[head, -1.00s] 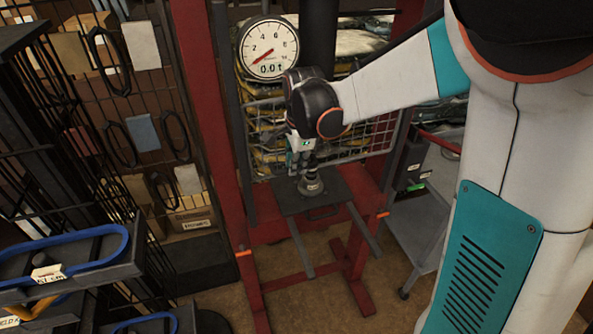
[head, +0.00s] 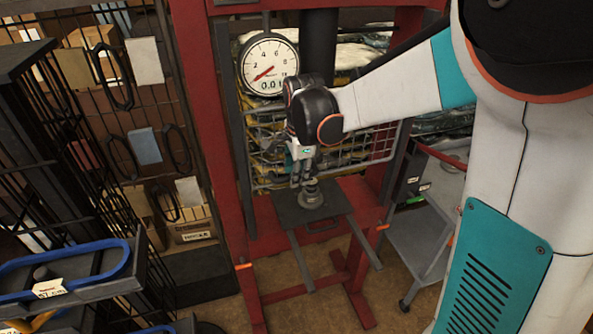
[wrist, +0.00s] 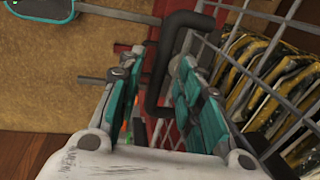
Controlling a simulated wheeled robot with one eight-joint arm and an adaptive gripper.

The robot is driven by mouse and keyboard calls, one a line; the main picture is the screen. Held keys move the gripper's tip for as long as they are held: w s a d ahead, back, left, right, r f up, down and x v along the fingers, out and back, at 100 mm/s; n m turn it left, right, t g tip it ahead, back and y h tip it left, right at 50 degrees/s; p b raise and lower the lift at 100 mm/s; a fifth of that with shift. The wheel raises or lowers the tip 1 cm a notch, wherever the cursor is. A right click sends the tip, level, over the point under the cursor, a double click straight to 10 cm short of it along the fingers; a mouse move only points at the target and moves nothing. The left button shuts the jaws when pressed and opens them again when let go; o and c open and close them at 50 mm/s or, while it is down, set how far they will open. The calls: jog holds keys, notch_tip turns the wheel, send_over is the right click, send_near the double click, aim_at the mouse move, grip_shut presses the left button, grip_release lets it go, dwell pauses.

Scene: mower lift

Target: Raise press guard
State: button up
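The press guard (head: 385,146) is a grey wire mesh panel in the red press frame, below the gauge. It hangs low, with its bottom edge close to the height of the press table (head: 335,198). My gripper (head: 301,178) is in front of the guard, left of its middle. In the wrist view the two teal-padded fingers of my gripper (wrist: 158,82) are apart. A dark bent handle (wrist: 160,75) runs beside the mesh (wrist: 235,75) and shows between the fingers. Gaps remain on both sides of it, and I cannot tell whether either finger touches it.
A round gauge (head: 270,66) hangs above the guard. A round dark metal piece (head: 311,196) sits on the press table. A grey cart (head: 418,240) stands at right. A black rack (head: 75,270) with blue-rimmed trays is at left. The floor before the press is open.

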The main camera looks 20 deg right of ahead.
notch_tip(320, 180, up, 12)
jog(key=s, duration=0.2)
jog(key=shift+s, duration=0.2)
jog(key=shift+f, duration=0.2)
jog(key=s+f+n+t+b, duration=0.5)
jog(key=s+f+n+b, duration=1)
jog(key=s+f+n, duration=0.2)
jog(key=s+f, duration=0.2)
jog(key=s, duration=0.1)
jog(key=shift+s+f+n, duration=0.2)
jog(key=shift+n, duration=0.2)
jog(key=shift+d, duration=0.1)
dwell(1.0)
